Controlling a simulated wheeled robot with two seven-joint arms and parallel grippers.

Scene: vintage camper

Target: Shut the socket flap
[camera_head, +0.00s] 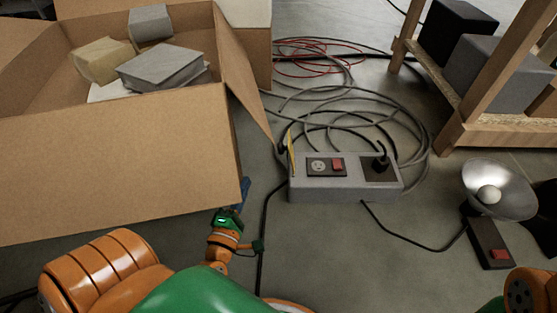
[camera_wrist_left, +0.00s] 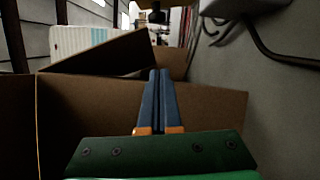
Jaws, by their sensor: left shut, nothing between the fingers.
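The grey socket box (camera_head: 345,190) lies on the floor right of the cardboard box. Its top has a round white socket (camera_head: 318,166), a red switch (camera_head: 337,164) and a black plug at the right. A thin yellow flap (camera_head: 291,155) stands upright at the box's left end, seen almost edge-on. My left gripper (camera_head: 246,184) is shut and empty, left of the socket box and apart from it, beside the cardboard box's corner. Its blue fingers (camera_wrist_left: 160,80) show pressed together in the left wrist view. My right gripper is out of view.
The open cardboard box (camera_head: 115,165) with several blocks stands close on the left; its side flap (camera_head: 245,85) reaches towards the socket box. Cables (camera_head: 350,110) coil behind. A wooden shelf (camera_head: 490,130) and a metal lamp (camera_head: 500,190) are at the right.

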